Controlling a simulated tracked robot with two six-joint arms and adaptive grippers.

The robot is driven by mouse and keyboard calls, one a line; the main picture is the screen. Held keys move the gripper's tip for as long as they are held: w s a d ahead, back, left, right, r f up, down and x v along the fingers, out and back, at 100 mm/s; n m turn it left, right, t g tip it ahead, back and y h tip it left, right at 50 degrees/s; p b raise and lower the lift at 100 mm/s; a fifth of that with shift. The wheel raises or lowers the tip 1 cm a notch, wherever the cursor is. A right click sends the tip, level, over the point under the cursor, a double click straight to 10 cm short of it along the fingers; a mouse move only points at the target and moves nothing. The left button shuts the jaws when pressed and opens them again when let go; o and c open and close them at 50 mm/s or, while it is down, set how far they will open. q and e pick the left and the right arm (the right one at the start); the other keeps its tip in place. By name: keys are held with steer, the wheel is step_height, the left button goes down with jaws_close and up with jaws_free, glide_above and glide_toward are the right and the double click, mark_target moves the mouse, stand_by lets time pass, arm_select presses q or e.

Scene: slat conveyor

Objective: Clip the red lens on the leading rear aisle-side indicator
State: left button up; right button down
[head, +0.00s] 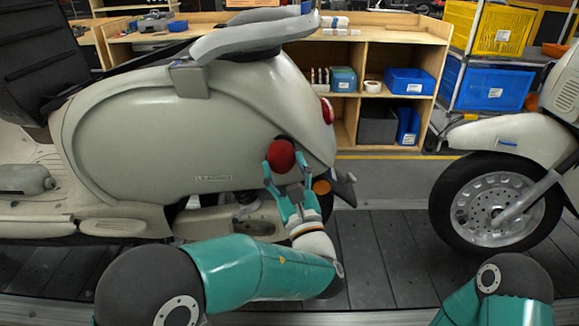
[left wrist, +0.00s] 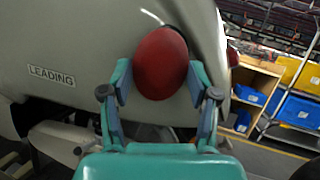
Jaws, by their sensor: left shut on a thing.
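The red lens (head: 280,155) is a round dome between the fingertips of my left gripper (head: 283,180), which is shut on it. It also shows in the left wrist view (left wrist: 161,63), held between both fingers against the rear side panel of the cream scooter (head: 150,135). The lens covers the spot behind it, so the indicator seat is hidden and I cannot tell whether the lens touches it. A "LEADING" label (left wrist: 52,76) is on the panel. An orange round part (head: 321,187) sits low at the scooter's tail. My right gripper is not in view.
A second scooter's front wheel (head: 495,205) stands at the right on the slat conveyor (head: 375,255). Behind are a wooden shelf (head: 400,40) and a rack with yellow (head: 492,28) and blue bins (head: 490,85). The slats between the scooters are clear.

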arm_select(q)
steer(key=shift+r, duration=0.1)
stand_by(0.3)
stand_by(0.3)
steer(key=o, duration=1.2)
steer(key=shift+w+a, duration=0.1)
steer(key=shift+w, duration=0.05)
steer(key=shift+c, duration=0.2)
steer(key=v, duration=0.7)
steer(key=shift+s, duration=0.25)
steer(key=shift+f, duration=0.25)
